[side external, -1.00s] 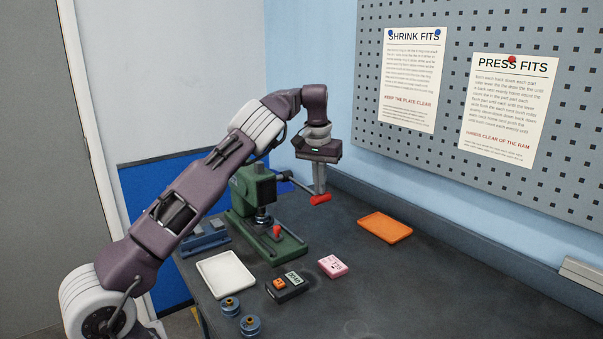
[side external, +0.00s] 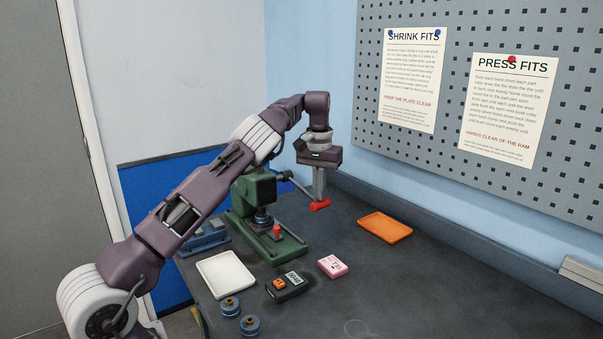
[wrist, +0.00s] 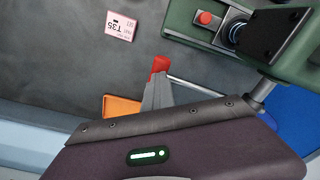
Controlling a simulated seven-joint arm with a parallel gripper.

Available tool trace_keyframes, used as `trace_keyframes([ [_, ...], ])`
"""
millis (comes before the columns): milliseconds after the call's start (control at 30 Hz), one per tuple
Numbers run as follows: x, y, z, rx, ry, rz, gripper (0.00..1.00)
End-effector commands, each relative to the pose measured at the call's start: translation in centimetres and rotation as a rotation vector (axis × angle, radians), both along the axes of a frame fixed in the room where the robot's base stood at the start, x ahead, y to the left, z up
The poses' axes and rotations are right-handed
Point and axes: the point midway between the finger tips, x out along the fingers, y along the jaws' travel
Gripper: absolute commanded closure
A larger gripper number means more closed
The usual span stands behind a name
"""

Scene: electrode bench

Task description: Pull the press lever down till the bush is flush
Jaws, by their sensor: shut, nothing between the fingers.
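The green arbor press (side external: 268,225) stands on the dark bench. Its lever (side external: 300,187) runs out to the right and slopes down to a red grip (side external: 320,205). My gripper (side external: 319,198) is shut, with its fingertips at the top of the red grip. The wrist view shows the fingers (wrist: 157,95) against the red grip (wrist: 159,64). A small red part (side external: 277,231) stands on the press base under the ram; it also shows in the wrist view (wrist: 205,18). I cannot tell how far the bush is seated.
An orange tray (side external: 385,228) lies to the right.

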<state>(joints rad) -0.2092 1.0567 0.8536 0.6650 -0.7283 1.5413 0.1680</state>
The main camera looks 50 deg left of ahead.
Motion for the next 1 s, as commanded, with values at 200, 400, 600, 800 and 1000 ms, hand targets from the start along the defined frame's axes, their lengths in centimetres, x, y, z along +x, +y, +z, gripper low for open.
trace_keyframes([
  [200,0.0,0.3,-1.1,-0.017,0.035,0.001,1.00],
  [400,-0.2,0.2,-1.4,-0.027,0.052,0.001,1.00],
  [600,-0.2,0.2,-1.4,-0.028,0.053,0.001,1.00],
  [800,-0.2,0.2,-1.5,-0.027,0.053,0.001,1.00],
  [1000,-0.2,0.4,-2.1,-0.030,0.051,0.002,1.00],
])
